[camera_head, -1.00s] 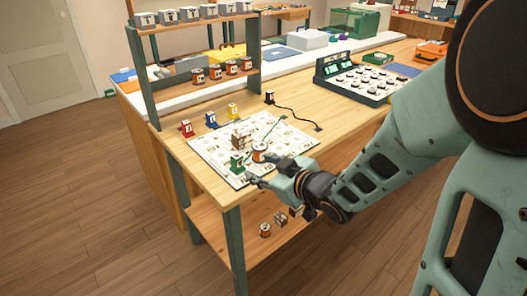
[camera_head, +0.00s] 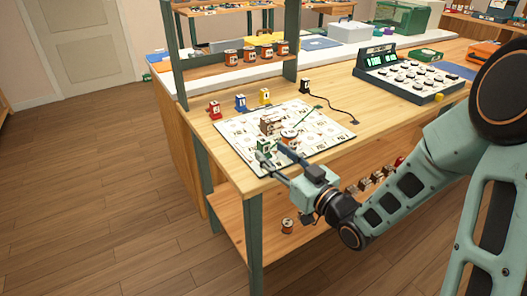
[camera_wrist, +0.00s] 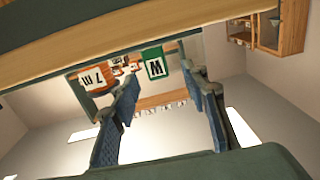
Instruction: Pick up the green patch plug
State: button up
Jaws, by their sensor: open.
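The green patch plug (camera_head: 264,146) stands on the near corner of the white printed board (camera_head: 322,113). It has a pale label, and in the wrist view the green plug (camera_wrist: 152,66) shows a large letter on its face. My gripper (camera_head: 267,163) is at the board's near edge, close in front of the plug. In the wrist view my gripper (camera_wrist: 163,82) has its two fingers spread, with the plug beyond the tips in the gap between them. I cannot tell whether the fingers touch it. Its lower part is partly hidden in the head view.
An orange-and-white spool (camera_head: 290,136) and a brown block (camera_head: 269,126) stand close behind the plug. Red (camera_head: 215,110), blue (camera_head: 240,102) and yellow (camera_head: 264,97) plugs line the board's far side. A black plug (camera_head: 304,87) has a cord. A keypad console (camera_head: 408,75) stands right.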

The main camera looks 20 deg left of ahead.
aim_at(267, 148)
jog(key=shift+b+x, duration=0.5)
jog(key=shift+x, duration=2.2)
jog(key=shift+w+d+f, duration=0.1)
jog(key=shift+w, duration=0.1)
jog(key=shift+c, duration=0.6)
grip_shut()
